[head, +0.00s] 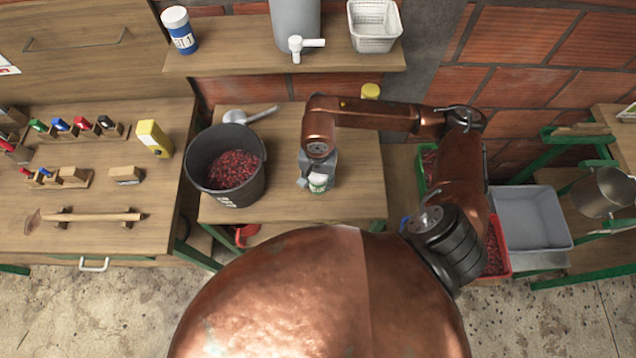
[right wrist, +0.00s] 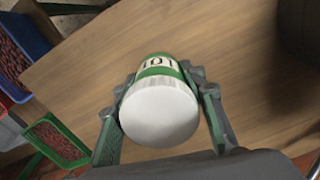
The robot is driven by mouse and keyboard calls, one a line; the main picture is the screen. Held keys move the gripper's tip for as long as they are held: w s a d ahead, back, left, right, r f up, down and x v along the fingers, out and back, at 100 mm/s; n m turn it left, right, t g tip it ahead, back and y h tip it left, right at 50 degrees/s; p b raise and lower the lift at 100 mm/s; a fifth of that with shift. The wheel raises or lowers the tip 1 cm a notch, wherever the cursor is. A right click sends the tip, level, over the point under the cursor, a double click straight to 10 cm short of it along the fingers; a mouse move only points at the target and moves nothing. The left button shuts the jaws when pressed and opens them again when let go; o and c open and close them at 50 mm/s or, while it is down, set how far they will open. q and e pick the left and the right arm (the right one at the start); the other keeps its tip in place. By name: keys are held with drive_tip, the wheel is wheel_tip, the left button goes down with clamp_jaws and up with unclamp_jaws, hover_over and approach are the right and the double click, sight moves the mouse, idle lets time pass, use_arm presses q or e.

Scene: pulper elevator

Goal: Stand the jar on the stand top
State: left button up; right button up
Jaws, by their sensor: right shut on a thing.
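A small jar (head: 318,183) with a white lid and a green-and-white label is between the fingers of my right gripper (head: 318,176). In the right wrist view the jar (right wrist: 160,105) shows its lid towards the camera, and the gripper (right wrist: 160,115) is shut on its sides. The jar is over the wooden stand top (head: 350,205), right of the dark bucket. I cannot tell whether its base touches the wood. The stand top also shows in the right wrist view (right wrist: 110,65). My left gripper is not in view.
A dark bucket of red cherries (head: 225,165) and a metal scoop (head: 248,115) are on the stand top at left. The shelf (head: 235,60) runs above. A grey bin (head: 530,218) is at right. Wood is clear around the jar.

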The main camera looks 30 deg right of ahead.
drive_tip(key=shift+f, duration=1.1)
drive_tip(key=o, duration=1.3)
drive_tip(key=shift+s+r, duration=0.1)
drive_tip(key=shift+c, duration=0.2)
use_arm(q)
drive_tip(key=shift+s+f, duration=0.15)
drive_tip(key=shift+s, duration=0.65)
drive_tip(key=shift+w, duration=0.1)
use_arm(e)
drive_tip(key=shift+r, duration=0.1)
drive_tip(key=shift+r, duration=0.25)
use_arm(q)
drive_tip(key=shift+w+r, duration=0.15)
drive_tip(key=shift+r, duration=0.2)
use_arm(e)
wheel_tip(320, 180, up, 12)
drive_tip(key=shift+f, duration=0.2)
